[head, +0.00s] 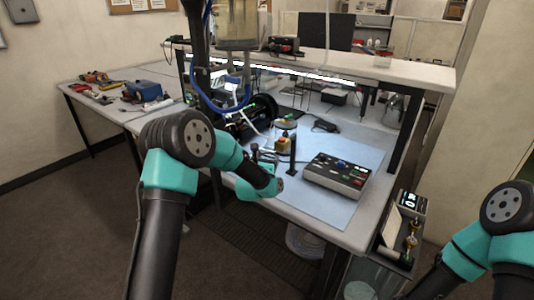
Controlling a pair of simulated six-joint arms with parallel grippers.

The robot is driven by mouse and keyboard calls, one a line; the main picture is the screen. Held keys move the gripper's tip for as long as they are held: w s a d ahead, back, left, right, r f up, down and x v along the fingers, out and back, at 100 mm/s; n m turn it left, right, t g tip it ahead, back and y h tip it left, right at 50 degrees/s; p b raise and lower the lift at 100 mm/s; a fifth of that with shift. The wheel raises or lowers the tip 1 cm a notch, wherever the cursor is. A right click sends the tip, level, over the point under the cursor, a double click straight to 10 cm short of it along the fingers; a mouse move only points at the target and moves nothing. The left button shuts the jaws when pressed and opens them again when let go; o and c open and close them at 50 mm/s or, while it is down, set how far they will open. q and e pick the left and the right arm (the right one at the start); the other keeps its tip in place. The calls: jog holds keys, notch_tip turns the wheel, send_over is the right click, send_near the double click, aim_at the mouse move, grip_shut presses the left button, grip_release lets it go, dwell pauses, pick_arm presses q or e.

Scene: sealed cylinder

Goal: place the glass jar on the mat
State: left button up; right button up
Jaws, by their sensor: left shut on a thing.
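The glass jar (285,123) appears as a small clear round shape with green and orange on it, just beyond my left gripper. My left gripper (276,156) is shut on it over the back left part of the mat. My wrist covers part of the grip, and I cannot tell if the jar touches the mat. The pale blue mat (325,207) lies flat on the workbench. My right gripper is out of view; only part of my right arm shows at the right edge.
A grey control box (337,174) with coloured buttons stands on the mat's right half. A yellow box (283,145) is close to my left gripper. A black cylindrical device (252,117) stands behind left. The mat's front strip is clear.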

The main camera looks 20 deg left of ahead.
pick_arm(q)
jog(key=s, duration=0.1)
jog(key=s+d, duration=0.1)
jog(key=s, duration=0.1)
jog(key=shift+s+r, duration=0.1)
jog(key=shift+r, duration=0.05)
jog(key=shift+s, duration=0.1)
dwell(0.4)
